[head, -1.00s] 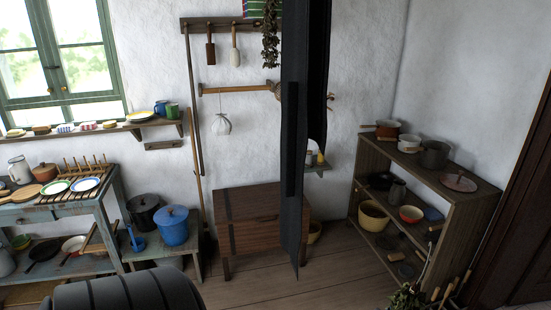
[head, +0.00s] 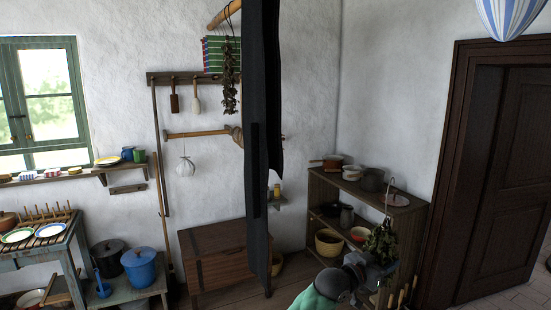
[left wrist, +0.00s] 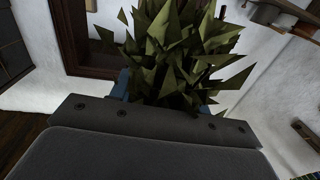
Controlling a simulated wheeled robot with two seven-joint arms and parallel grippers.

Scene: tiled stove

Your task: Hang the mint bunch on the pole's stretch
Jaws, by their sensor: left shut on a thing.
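The mint bunch (head: 380,242) is a tuft of green leaves low right of centre in the head view, in front of the open shelf. It also fills the upper middle of the left wrist view (left wrist: 180,50). My left gripper (head: 378,268) is shut on it; its fingers are largely hidden by leaves. A wooden pole (head: 224,14) shows at the top of the head view, well above and left of the gripper. A dried brown bunch (head: 229,80) hangs from it, and a dark cloth (head: 262,130) hides its further run. My right gripper is not in view.
A wooden shelf (head: 322,190) with pots stands behind the mint. A wooden chest (head: 215,262) stands left of the cloth. A blue-striped hanging thing (head: 513,18) is at the top right, near a dark door (head: 500,180). The air between mint and cloth looks free.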

